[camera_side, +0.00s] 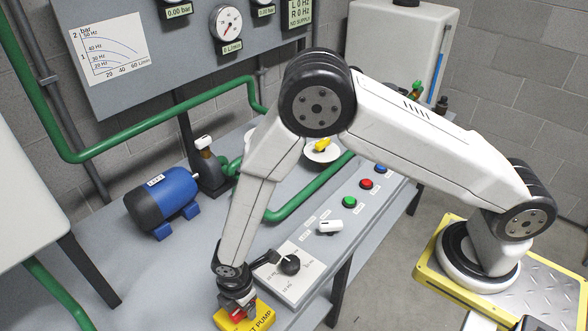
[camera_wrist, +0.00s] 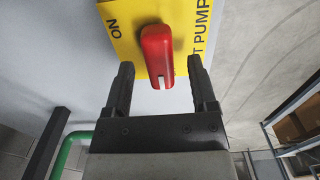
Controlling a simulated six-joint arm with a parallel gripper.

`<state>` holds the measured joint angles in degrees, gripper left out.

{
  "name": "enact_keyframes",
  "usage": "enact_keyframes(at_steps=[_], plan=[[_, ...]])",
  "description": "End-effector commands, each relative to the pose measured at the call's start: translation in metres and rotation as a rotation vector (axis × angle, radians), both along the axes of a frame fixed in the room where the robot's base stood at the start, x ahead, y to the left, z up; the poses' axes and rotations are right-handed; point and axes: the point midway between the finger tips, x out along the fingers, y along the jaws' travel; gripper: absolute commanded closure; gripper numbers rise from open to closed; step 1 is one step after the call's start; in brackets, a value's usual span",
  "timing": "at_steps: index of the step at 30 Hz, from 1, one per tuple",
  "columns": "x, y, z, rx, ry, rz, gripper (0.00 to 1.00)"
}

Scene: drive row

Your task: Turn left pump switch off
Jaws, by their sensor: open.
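The left pump switch is a red handle (camera_wrist: 158,55) with a white stripe, on a yellow plate (camera_wrist: 125,28) in the wrist view. The plate reads "ON" at left and "T PUMP" at right; the stripe end points toward my gripper. My gripper (camera_wrist: 160,72) is open, one finger on each side of the handle; I cannot tell whether either touches it. In the side view, my gripper (camera_side: 238,301) is down at the bench's near edge, over the yellow plate (camera_side: 262,319), and hides most of the handle. A blue motor (camera_side: 176,187) labelled "LEFT" stands further back.
Just right of my gripper is a black knob (camera_side: 290,265) on a white dial plate. Beyond it are a white selector (camera_side: 329,227) and green (camera_side: 349,202), red (camera_side: 366,184) and blue buttons. A green pipe (camera_side: 300,203) runs behind. Bare bench lies left of my gripper.

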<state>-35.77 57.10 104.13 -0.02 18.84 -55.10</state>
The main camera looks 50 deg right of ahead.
Motion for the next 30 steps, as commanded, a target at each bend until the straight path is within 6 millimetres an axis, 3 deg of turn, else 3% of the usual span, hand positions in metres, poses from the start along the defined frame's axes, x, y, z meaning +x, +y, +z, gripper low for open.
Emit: enact_keyframes(at_steps=[18, 30], plan=[[0.000, 0.000, 0.062, 0.001, -0.001, 0.001, 0.26], [0.000, 0.000, 0.070, 0.000, 0.000, 0.001, 0.26]])
